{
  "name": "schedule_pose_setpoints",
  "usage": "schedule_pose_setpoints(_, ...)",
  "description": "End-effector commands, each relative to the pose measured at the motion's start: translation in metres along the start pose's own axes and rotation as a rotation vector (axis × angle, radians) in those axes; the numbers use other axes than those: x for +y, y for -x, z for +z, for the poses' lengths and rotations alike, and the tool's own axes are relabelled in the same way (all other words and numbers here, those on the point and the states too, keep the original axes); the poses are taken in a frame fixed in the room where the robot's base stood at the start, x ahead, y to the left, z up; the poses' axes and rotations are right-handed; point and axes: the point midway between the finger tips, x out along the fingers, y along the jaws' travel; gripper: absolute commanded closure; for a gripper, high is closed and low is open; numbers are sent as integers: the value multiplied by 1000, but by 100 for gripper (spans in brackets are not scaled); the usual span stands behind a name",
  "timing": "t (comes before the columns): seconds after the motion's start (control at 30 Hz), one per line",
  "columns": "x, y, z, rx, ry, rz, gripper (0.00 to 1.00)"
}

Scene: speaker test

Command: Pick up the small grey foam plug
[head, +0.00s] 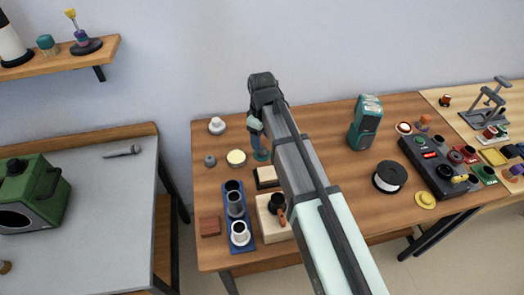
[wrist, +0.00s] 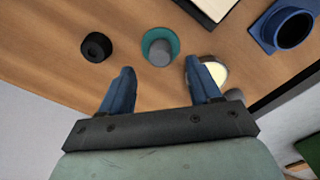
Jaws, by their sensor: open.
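A small grey cylinder, which looks like the foam plug (wrist: 159,53), stands on or in a round teal piece (wrist: 148,38) in the wrist view. In the head view the teal piece (head: 262,156) shows just below my gripper (head: 257,140), and I cannot make out the plug there. My gripper (wrist: 159,68) is open, with its two blue fingers apart and nothing between them. The plug appears just past the fingertips, roughly centred between them. Its height relative to the fingertips is hard to tell.
A cream disc (head: 236,158) and a grey knob-like piece (head: 210,160) lie left of the teal piece in the head view. A blue tray (head: 246,245) with cups stands nearer the front.

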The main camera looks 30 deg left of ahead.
Motion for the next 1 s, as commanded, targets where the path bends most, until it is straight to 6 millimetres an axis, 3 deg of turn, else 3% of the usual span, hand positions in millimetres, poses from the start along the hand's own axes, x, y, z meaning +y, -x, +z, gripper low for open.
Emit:
schedule_pose_setpoints(0.4, -1, -44, -1, -1, 0, -1, 37)
schedule_pose_setpoints(0.7, -1, -48, -2, 1, 0, 1, 38)
schedule_pose_setpoints(1.0, -1, -48, -2, 0, 0, 0, 67)
